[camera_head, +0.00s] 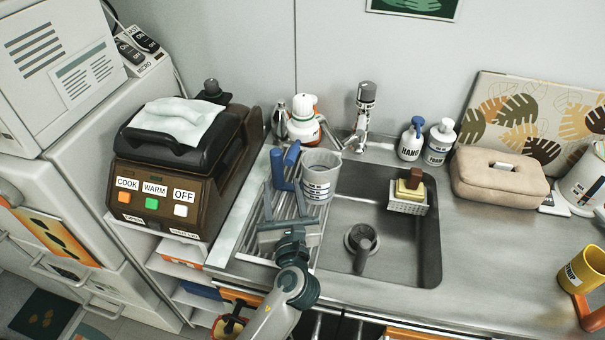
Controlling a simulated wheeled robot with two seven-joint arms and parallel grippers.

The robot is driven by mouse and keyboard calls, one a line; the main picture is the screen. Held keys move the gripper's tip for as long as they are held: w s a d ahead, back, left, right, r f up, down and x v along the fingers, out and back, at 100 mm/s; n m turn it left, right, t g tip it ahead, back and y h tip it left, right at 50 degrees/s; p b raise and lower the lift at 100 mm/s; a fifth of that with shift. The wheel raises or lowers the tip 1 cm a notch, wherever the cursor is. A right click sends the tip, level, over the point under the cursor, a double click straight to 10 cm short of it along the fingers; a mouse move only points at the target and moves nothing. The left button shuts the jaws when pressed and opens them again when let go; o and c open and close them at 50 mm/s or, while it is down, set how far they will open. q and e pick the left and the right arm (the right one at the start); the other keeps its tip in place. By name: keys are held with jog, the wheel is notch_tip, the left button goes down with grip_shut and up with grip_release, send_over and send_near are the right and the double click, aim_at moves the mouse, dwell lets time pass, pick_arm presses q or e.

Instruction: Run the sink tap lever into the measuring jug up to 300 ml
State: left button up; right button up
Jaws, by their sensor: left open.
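The measuring jug (319,184) is pale grey with dark markings and stands upright at the left edge of the sink, by the ribbed drainboard. A blue upright part (279,169) at its left looks like its handle. The fill level inside cannot be made out. The sink tap (361,122) is metal with a grey top and stands behind the sink, to the right of and behind the jug. No water stream is visible. My left gripper (288,225) is open over the drainboard, in front of the jug and apart from it. My right gripper is out of view.
The sink basin (398,258) holds a drain with a grey upright piece; a sponge caddy (408,207) hangs at its right. Two pump bottles (411,141) and a white-orange bottle (303,124) stand behind. A brown cooker (170,185) is left. The right counter has free room.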

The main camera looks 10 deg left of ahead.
aim_at(278, 170)
pick_arm(q)
jog(key=shift+x, duration=0.75)
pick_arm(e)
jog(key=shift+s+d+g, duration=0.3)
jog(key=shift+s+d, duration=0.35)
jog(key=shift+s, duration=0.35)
pick_arm(q)
jog(key=shift+a, duration=0.1)
jog(key=shift+w+a, duration=0.1)
jog(key=shift+w, duration=0.2)
jog(key=p+x, duration=0.1)
jog(key=x, duration=0.3)
jog(key=shift+p, duration=0.35)
jog(key=shift+w+a+f, duration=0.15)
jog(key=shift+w, duration=0.05)
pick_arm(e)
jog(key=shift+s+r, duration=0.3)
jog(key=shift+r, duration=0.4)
pick_arm(q)
jog(key=shift+c, duration=0.3)
